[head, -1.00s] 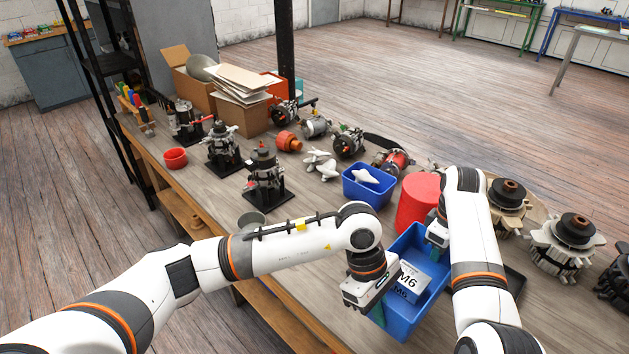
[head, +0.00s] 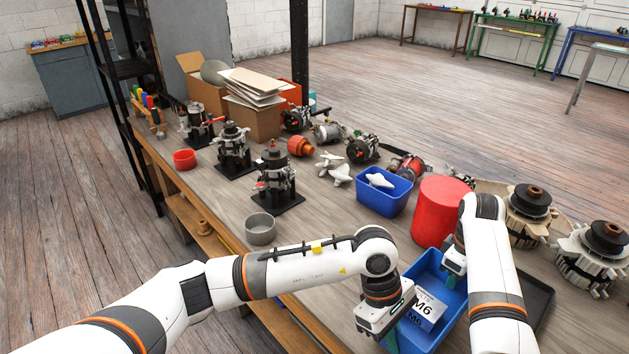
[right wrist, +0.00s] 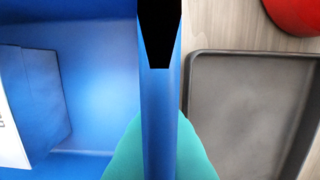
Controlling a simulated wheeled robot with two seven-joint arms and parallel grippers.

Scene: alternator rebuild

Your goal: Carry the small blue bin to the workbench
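A blue bin (head: 454,304) with a white box marked M6 (head: 424,308) inside is between my grippers at the near side of the workbench (head: 335,222). My right gripper (head: 454,268) is shut on its far right wall. The right wrist view shows that blue wall (right wrist: 162,100) between the teal fingertips. My left gripper (head: 388,335) is at the bin's near left wall, one teal finger showing; its grip is largely hidden. I cannot tell whether the bin touches the bench. Another blue bin (head: 383,201), holding a white fan-like part, stands further back.
A red drum (head: 442,207) stands just behind the held bin. A dark flat tray (head: 540,296) lies right of it, also in the right wrist view (right wrist: 245,110). Alternators on stands, a grey cup (head: 260,229) and cardboard boxes (head: 255,115) crowd the bench. Open floor lies beyond.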

